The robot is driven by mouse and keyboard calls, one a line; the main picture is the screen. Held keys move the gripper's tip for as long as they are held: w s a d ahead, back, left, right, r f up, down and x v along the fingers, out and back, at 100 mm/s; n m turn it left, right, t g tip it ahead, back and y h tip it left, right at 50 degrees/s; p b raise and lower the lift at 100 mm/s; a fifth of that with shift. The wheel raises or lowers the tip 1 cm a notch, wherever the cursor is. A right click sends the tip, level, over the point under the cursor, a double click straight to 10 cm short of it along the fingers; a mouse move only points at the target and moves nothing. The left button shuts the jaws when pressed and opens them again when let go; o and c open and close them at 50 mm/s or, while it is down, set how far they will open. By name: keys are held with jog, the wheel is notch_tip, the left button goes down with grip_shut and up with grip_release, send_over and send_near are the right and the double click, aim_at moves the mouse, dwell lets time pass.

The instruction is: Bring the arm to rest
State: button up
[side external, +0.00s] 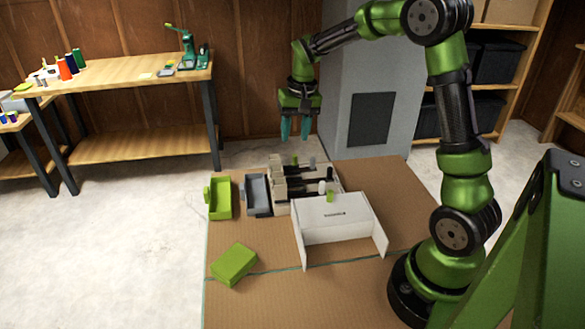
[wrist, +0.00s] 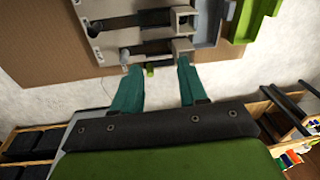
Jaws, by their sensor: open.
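My gripper (side external: 296,130) hangs above the cardboard mat (side external: 228,297), pointing down, with its two teal fingers apart and nothing between them. In the wrist view my gripper (wrist: 159,68) also shows its fingers apart and empty. A beige holder (side external: 281,188) with black bars stands on the mat below and a little in front of my gripper, clear of the fingers. The holder shows at the top of the wrist view (wrist: 97,48), with a small green piece (wrist: 150,70) near its edge.
A white folded panel (side external: 332,222) stands in front of the holder. A grey bin (side external: 258,195) and a green bin (side external: 220,198) lie left of it; a green block (side external: 233,264) lies on the mat. A grey cabinet (side external: 385,70) stands right of my gripper. A workbench (side external: 125,72) is at left.

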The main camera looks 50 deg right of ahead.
jog(key=s+a+r+n+t, duration=0.2)
jog(key=s+a+r+t, duration=0.1)
jog(key=s+a, duration=0.5)
jog(key=s+a+r+n+t+y, duration=0.1)
jog(key=s+a+r+t, duration=0.1)
jog(key=s+a+r, duration=0.4)
jog(key=s+a, duration=0.2)
jog(key=s, duration=0.2)
jog(key=shift+s+a+r+n+t+y, duration=0.15)
jog(key=shift+s+n+t+y, duration=0.15)
jog(key=shift+n+t, duration=0.1)
